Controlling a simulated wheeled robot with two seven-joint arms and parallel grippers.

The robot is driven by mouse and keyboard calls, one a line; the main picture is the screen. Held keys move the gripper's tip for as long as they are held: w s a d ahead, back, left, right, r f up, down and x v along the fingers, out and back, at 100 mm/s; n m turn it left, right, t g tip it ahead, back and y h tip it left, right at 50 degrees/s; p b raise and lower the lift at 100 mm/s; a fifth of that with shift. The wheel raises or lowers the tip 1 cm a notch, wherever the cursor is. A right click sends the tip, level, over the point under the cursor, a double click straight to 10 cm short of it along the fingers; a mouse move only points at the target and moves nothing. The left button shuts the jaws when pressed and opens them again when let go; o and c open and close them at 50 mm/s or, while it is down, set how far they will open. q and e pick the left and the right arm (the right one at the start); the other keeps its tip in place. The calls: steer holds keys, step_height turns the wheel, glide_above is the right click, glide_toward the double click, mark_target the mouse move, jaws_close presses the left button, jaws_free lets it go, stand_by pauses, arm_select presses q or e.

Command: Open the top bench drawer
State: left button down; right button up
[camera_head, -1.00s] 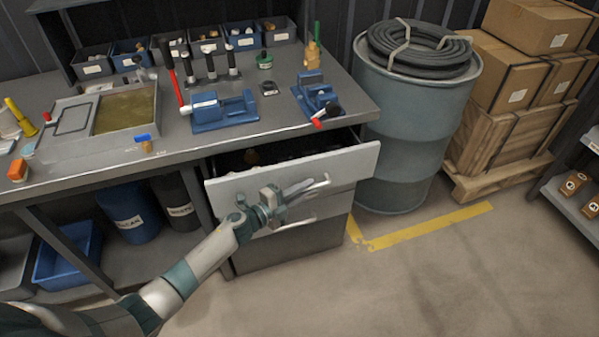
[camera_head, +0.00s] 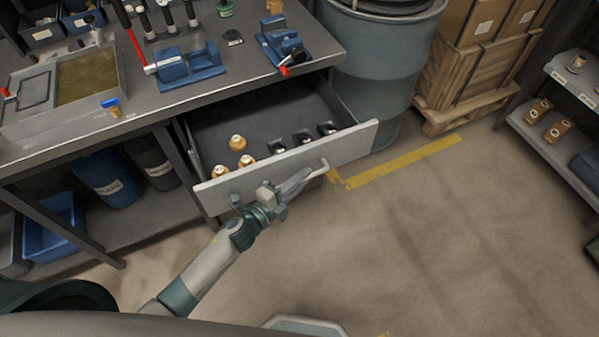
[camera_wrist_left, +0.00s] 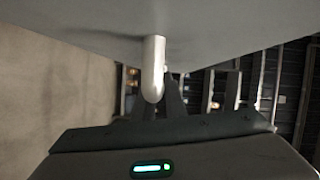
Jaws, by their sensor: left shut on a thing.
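The top bench drawer (camera_head: 345,147) is pulled well out from the grey workbench (camera_head: 215,97). My left gripper (camera_head: 292,186) is at the drawer's front, shut on the drawer handle (camera_head: 318,167). In the left wrist view the pale handle end (camera_wrist_left: 153,70) sticks out from the drawer front (camera_wrist_left: 85,20), by the gripper's fingers (camera_wrist_left: 172,100). The fingertips are partly hidden there. My right gripper is not in view.
Blue vises (camera_head: 185,67) and a tray (camera_head: 92,85) stand on the bench top. A large drum (camera_head: 380,65) stands right of the drawer, with boxes on a pallet (camera_head: 470,107) beyond it. A shelf (camera_head: 560,130) is at the right. The floor in front is clear.

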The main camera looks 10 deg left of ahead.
arm_select(q)
steer(key=c, duration=1.8)
jaws_free()
